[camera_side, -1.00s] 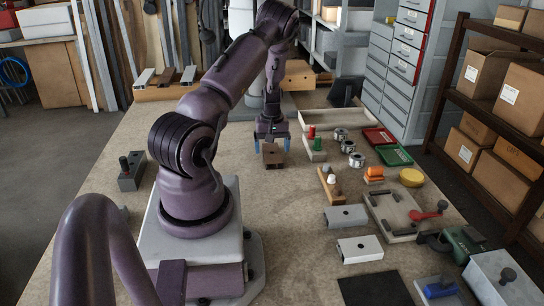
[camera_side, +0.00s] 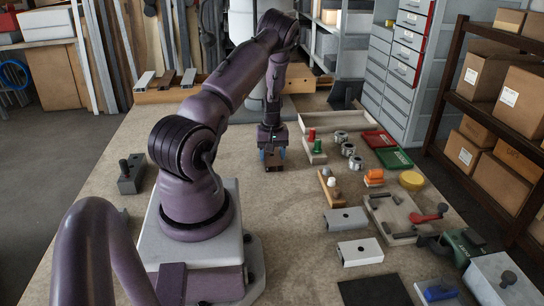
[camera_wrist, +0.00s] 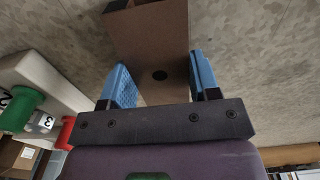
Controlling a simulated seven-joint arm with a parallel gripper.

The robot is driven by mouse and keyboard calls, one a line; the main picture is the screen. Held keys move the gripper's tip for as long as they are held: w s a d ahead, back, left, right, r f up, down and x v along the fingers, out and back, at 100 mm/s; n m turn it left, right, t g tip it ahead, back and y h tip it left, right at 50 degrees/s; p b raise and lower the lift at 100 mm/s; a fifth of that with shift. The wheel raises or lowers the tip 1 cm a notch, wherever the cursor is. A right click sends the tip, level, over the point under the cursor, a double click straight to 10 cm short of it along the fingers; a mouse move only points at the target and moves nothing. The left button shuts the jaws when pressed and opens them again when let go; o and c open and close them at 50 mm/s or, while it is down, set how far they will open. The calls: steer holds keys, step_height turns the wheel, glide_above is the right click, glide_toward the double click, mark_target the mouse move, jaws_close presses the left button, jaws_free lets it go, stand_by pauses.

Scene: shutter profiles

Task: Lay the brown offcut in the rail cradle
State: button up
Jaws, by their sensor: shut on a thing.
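The brown offcut (camera_side: 274,165) is a short hollow profile with a round hole in one face. It sits between the blue fingers of my gripper (camera_side: 272,153), over the middle of the bench. In the wrist view the offcut (camera_wrist: 150,32) extends out past the fingers of my gripper (camera_wrist: 162,82). Whether it touches the bench is unclear. A long wooden rail (camera_side: 160,96), which looks like the rail cradle, runs along the back of the bench. Several profiles, white, brown and grey, lie on its left part. My arm hides its middle.
A pale tray (camera_side: 345,121), a block with red and green pegs (camera_side: 314,152), metal rings (camera_side: 347,150) and red and green trays (camera_side: 395,159) stand right of my gripper. Grey (camera_side: 346,219) and white (camera_side: 360,251) profiles lie nearer. Bench left of my gripper is mostly clear.

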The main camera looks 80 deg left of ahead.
step_height(320, 180, up, 3)
steer(key=d+r, duration=0.1)
steer(key=s+d+r, duration=0.1)
steer(key=r, duration=0.1)
steer(key=d+r, duration=0.2)
steer(key=shift+s+r, duration=0.15)
steer(key=shift+s, duration=0.2)
steer(key=s+d+r, duration=0.4)
steer(key=d, duration=0.5)
steer(key=shift+r, duration=0.3)
steer(key=w+d+r+m, duration=0.2)
steer(key=w+d+m, duration=0.3)
steer(key=w, duration=0.3)
steer(key=w+d+r+m, duration=0.2)
steer(key=w+d+m, duration=0.2)
steer(key=w+m, duration=0.3)
steer(key=w+d+r+m, duration=0.1)
steer(key=w+d+m, duration=0.2)
steer(key=d, duration=0.6)
steer(key=w+d+m, duration=0.3)
steer(key=w+d, duration=0.1)
steer(key=d, duration=0.5)
steer(key=shift+w+r, duration=0.4)
